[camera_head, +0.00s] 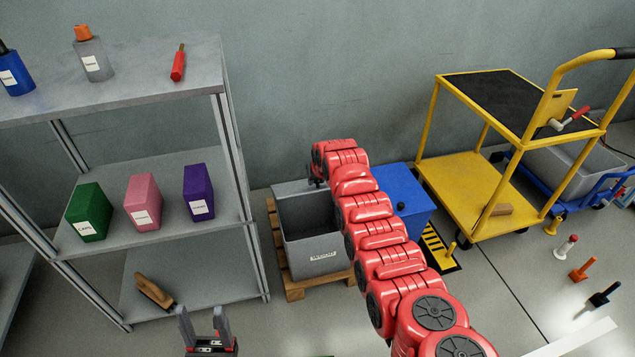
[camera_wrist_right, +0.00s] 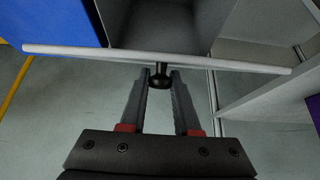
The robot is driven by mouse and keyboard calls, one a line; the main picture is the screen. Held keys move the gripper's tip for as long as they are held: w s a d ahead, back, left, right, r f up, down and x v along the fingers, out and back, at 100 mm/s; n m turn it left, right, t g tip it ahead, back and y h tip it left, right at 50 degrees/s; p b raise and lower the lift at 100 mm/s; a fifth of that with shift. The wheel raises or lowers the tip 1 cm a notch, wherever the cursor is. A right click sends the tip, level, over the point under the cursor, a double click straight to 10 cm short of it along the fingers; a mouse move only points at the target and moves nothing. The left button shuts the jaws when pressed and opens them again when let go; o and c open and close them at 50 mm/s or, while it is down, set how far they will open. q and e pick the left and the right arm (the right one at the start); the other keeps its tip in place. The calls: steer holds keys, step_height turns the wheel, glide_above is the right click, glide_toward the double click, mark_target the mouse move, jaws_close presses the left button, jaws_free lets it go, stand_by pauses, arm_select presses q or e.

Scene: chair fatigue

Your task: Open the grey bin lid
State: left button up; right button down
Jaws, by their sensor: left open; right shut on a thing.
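The grey bin (camera_head: 312,262) stands on a wooden pallet, and its open inside shows from above. Its grey lid (camera_head: 291,187) is raised at the back of the bin. In the right wrist view the lid (camera_wrist_right: 85,55) appears almost edge-on, as a thin pale strip. My right gripper (camera_wrist_right: 161,80) is shut on the dark lid knob (camera_wrist_right: 160,66). In the head view, my red right arm reaches over the bin and partly hides its right side and the gripper. My left gripper (camera_head: 204,318) is open and empty at the bottom, left of the bin.
A blue bin (camera_head: 405,200) with a closed lid stands right of the grey bin. A grey shelf (camera_head: 140,52) with bottles and coloured boxes stands close on the left. A yellow trolley (camera_head: 470,178) is to the right. The wall is close behind.

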steer(key=shift+w+r, duration=0.1)
stand_by(0.3)
steer(key=c, duration=0.7)
jaws_free()
steer(key=shift+o, duration=0.2)
steer(key=shift+s+r+p, duration=0.25)
steer(key=shift+r+p, duration=0.25)
steer(key=shift+r, duration=0.2)
steer(key=shift+s+d+r, duration=0.1)
steer(key=shift+s+r, duration=0.15)
steer(key=shift+s, duration=0.05)
steer(key=p+v, duration=0.3)
steer(key=v, duration=1.2)
steer(key=shift+p, duration=0.35)
